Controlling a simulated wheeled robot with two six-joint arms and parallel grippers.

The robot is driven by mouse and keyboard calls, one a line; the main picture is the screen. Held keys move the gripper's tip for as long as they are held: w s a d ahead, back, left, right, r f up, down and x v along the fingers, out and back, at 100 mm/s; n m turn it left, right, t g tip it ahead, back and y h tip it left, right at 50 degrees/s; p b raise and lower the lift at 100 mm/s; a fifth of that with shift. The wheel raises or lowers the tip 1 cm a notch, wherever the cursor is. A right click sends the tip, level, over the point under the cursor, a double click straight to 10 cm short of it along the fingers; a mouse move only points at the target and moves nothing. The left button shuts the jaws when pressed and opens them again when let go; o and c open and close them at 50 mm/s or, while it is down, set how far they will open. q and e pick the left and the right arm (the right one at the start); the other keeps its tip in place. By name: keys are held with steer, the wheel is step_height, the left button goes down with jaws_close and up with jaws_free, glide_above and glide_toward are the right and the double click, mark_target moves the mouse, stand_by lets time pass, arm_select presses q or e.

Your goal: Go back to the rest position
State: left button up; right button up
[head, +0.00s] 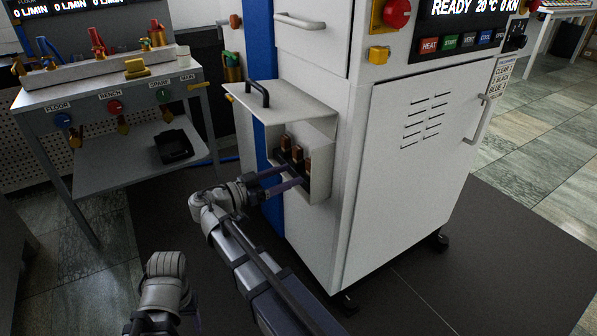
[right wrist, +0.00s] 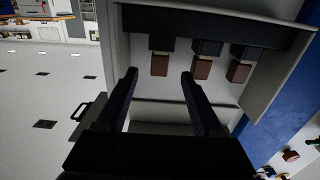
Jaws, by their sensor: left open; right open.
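My right gripper (head: 292,174) reaches into the open box (head: 321,183) on the white cabinet's side. It also shows in the right wrist view (right wrist: 160,76), with its two dark fingers apart and nothing between them. Several brown-tipped dark blocks stand in a row in the box, among them a left one (right wrist: 159,64) just beyond the gap between the fingertips. I cannot tell whether the fingers touch anything. A silver part of my left arm (head: 163,290) shows at the lower left of the head view; its gripper fingers do not show.
The box's raised lid (head: 280,101) with a black handle juts out above my right gripper. The white cabinet (head: 400,150) stands close on the right.

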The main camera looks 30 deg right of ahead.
steer(key=shift+a, duration=0.75)
steer(key=shift+s, duration=0.1)
steer(key=s+a+f+n+y+p, duration=0.5)
steer(key=s+a+f+n+y, duration=0.25)
steer(key=f+n, duration=0.3)
steer(key=s+a+f+n+g+y+p, duration=0.1)
steer(key=s+a+f+n+y+p, duration=0.1)
steer(key=s+a+n+y, duration=0.4)
steer(key=s+a+f+n+y+p, duration=0.1)
steer(key=s+a+n+y, duration=0.2)
steer(key=a+n, duration=0.35)
step_height(320, 180, up, 37)
steer(key=a+m+p, duration=0.1)
steer(key=m+p, duration=0.1)
steer(key=p, duration=3.5)
steer(key=shift+w+r+p, duration=0.2)
steer(key=shift+w+p, duration=0.15)
steer(key=shift+w, duration=0.05)
